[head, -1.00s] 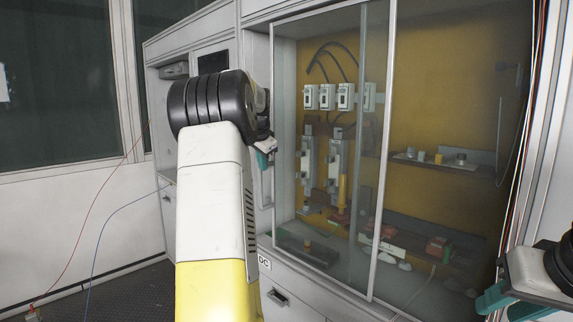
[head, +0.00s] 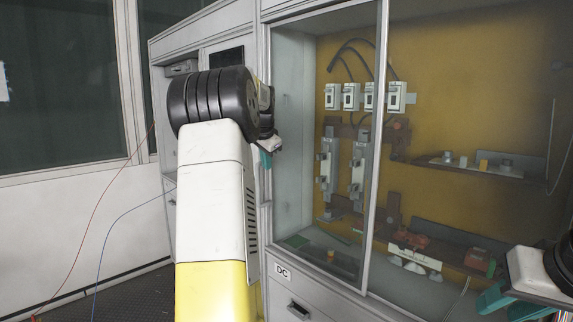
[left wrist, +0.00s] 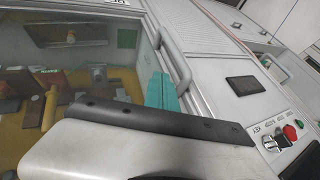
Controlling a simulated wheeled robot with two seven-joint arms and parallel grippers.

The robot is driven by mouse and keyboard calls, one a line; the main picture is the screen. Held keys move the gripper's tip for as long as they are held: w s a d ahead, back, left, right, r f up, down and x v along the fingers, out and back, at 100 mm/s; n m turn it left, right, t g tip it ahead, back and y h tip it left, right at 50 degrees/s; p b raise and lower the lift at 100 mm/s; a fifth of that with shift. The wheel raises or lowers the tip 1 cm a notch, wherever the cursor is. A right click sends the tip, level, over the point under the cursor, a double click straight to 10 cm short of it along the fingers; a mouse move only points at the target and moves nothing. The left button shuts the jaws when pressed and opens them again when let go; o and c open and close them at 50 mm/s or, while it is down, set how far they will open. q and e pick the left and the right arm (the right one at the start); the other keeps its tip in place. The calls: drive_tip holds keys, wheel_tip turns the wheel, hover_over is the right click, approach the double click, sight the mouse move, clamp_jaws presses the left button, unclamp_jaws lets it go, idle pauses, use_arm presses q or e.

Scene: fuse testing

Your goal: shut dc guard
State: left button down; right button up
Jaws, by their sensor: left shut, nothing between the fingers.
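The DC guard is a framed sliding glass panel (head: 292,125) on the front of the cabinet marked DC (head: 283,272). I cannot tell exactly how far across the opening it stands. My left gripper (head: 265,160) is at the left edge of the glass, partly hidden behind my own wrist. In the left wrist view its teal fingers (left wrist: 159,90) are shut and empty, beside a grey bar handle (left wrist: 174,60) on the frame; contact is unclear. My right gripper (head: 503,303) is low at the right edge, away from the guard, partly cut off.
Behind the glass are several white fuse units (head: 350,97), a shelf (head: 460,170) and red-and-black parts (head: 410,240). In the left wrist view a panel with a red button (left wrist: 290,133) and a green one lies at the right. Loose cables (head: 97,160) hang at the left.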

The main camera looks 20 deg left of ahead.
use_arm(q)
drive_tip(key=d+v, duration=0.1)
drive_tip(key=v, duration=0.9)
drive_tip(key=s+d+n+h, duration=0.1)
drive_tip(key=s+d+h, duration=0.1)
drive_tip(key=s+d, duration=0.65)
drive_tip(key=s+d+f+n+h, duration=0.1)
drive_tip(key=s+d+f, duration=0.7)
drive_tip(key=s, duration=0.3)
drive_tip(key=s+d+f+n+h, duration=0.1)
drive_tip(key=s+d+f+n, duration=0.1)
drive_tip(key=s+d+f, duration=0.6)
drive_tip(key=s+d, duration=0.1)
drive_tip(key=s, duration=0.3)
drive_tip(key=shift+d+f+h, duration=0.2)
drive_tip(key=shift+h, duration=0.2)
